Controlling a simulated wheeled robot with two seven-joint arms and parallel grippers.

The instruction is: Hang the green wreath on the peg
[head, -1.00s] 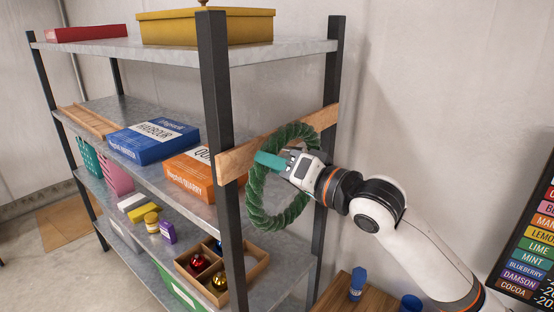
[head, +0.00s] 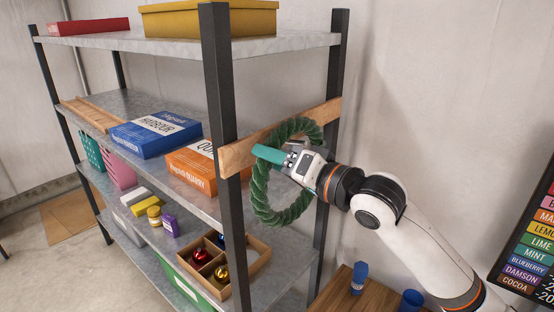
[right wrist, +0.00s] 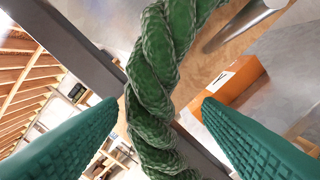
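The green wreath (head: 262,195) is a thick twisted ring, upright in front of the wooden rail (head: 237,155) on the shelf's end. My right gripper (head: 270,154) is at the wreath's upper part in the head view. In the right wrist view its teal fingers (right wrist: 160,105) stand apart on either side of a wreath strand (right wrist: 152,95), with visible gaps. A grey metal peg (right wrist: 240,24) sticks out from the rail beside that strand. In the head view the peg is hidden; I cannot tell whether it passes through the ring. My left gripper is out of view.
The shelf's dark front post (head: 222,110) stands just left of the wreath. Boxes, blue (head: 155,135) and orange (head: 190,170), lie on the shelf behind. A divided bauble tray (head: 243,265) is lower. A wooden table (head: 335,295) with blue items stands below right.

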